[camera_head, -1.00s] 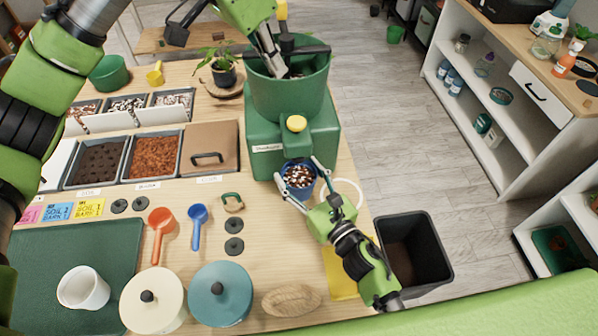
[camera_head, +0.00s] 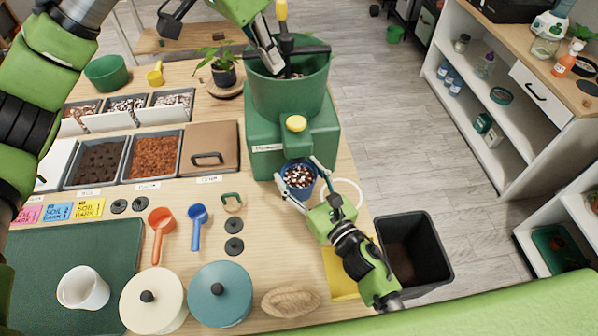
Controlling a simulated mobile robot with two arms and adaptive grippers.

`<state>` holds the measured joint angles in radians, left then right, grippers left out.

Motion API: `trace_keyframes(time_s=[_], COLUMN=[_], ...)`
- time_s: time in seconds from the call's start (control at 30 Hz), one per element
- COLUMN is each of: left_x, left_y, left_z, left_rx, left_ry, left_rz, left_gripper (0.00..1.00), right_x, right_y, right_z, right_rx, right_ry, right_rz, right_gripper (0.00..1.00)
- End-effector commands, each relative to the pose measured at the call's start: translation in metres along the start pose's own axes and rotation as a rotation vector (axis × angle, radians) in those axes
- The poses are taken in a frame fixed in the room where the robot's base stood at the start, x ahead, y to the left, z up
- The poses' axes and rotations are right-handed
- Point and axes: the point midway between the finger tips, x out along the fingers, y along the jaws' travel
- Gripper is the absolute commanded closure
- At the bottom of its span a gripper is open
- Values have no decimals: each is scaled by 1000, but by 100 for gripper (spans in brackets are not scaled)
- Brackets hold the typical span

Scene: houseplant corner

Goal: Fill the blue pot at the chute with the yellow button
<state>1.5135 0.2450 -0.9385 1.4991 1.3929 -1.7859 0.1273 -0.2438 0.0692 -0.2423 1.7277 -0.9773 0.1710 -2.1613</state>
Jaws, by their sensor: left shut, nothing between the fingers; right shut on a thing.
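The blue pot (camera_head: 299,194) stands at the foot of the green chute machine (camera_head: 292,112), under its outlet. It holds a brown and white mix. My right gripper (camera_head: 301,182) is shut around the pot from the front right. The yellow button (camera_head: 296,123) sits on the front of the machine, above the pot. My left gripper (camera_head: 274,64) is shut and empty over the machine's open hopper, beside a dark tool with a yellow handle (camera_head: 281,11) that stands in it. The hopper's contents are mostly hidden.
Bins of soil (camera_head: 97,161) and bark (camera_head: 153,156) and a lidded bin (camera_head: 210,148) stand left of the machine. Scoops (camera_head: 198,225), lidded jars (camera_head: 220,293) and a white cup (camera_head: 83,287) are nearer. A black bin (camera_head: 414,252) stands off the table's right edge.

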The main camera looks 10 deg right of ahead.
Motion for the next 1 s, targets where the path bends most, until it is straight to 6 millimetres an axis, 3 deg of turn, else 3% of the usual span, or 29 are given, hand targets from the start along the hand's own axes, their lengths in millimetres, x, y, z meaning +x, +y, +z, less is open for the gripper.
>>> trace_keyframes(time_s=[1.0], left_x=[16], left_y=[0], left_z=[7], left_rx=[0], left_ry=[0], left_rz=[0], left_gripper=[100], right_x=[-63], right_y=[26], right_z=[-1], right_rx=[1], right_ry=[0], right_rz=[0], right_gripper=[68])
